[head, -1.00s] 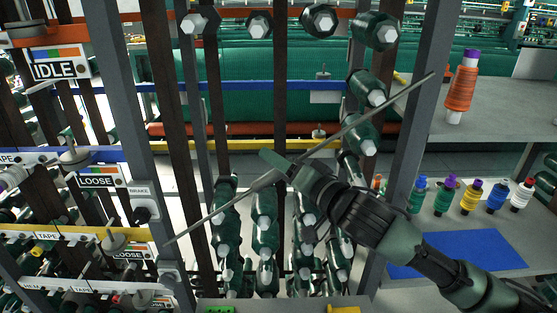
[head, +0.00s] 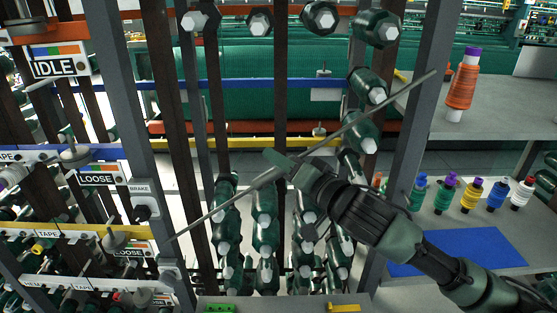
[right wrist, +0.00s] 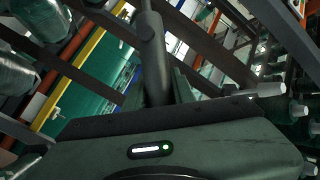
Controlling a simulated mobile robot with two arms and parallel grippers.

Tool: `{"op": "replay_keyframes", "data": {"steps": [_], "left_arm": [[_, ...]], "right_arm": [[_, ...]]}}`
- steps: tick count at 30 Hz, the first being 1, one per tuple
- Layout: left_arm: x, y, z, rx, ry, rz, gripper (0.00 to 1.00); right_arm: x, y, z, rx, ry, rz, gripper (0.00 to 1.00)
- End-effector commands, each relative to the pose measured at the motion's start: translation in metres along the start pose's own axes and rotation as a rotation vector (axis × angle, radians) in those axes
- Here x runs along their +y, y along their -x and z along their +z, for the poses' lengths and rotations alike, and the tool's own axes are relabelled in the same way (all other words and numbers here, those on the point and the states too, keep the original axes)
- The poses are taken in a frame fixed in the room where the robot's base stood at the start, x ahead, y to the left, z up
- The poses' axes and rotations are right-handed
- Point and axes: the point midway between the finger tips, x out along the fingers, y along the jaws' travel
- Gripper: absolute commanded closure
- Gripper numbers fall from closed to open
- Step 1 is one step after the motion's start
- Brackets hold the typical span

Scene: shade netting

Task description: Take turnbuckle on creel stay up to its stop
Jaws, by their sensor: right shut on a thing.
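The creel stay (head: 400,94) is a thin grey rod running diagonally between two grey uprights, low at the left and high at the right. The turnbuckle (head: 263,181) is the thicker grey sleeve on its lower middle part. My right gripper (head: 281,166) is shut around the turnbuckle, coming in from the lower right. Its jaws hide part of the sleeve. In the right wrist view the turnbuckle (right wrist: 153,55) is a dark cylinder running up and away from the jaws. The stop cannot be made out. My left gripper is out of view.
Grey uprights (head: 407,150) stand close on either side. Green wrapped packages (head: 264,215) hang below and others line the right. A brake box (head: 144,205) is on the left upright. Thread cones (head: 471,196) and a blue mat (head: 455,253) are on the right shelf.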

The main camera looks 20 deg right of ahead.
Motion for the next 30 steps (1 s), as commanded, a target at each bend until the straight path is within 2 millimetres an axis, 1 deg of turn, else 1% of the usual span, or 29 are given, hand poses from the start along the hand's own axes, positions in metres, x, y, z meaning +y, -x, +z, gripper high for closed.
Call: {"op": "replay_keyframes", "data": {"steps": [20,21,23,24,30], "left_arm": [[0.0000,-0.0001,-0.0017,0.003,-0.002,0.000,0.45],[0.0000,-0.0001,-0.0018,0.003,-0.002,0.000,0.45],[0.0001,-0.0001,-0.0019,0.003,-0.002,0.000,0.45],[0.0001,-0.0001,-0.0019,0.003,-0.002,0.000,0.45],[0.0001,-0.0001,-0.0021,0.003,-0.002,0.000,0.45]], "right_arm": [[0.0007,0.0000,0.0006,-0.001,0.000,0.002,1.00],[0.0007,0.0000,0.0006,-0.001,0.000,0.002,0.72],[0.0007,0.0000,0.0007,-0.001,0.000,0.002,0.56],[0.0007,0.0000,0.0006,-0.001,0.000,0.002,0.54],[0.0004,0.0000,0.0004,-0.001,0.000,0.001,0.54]]}}
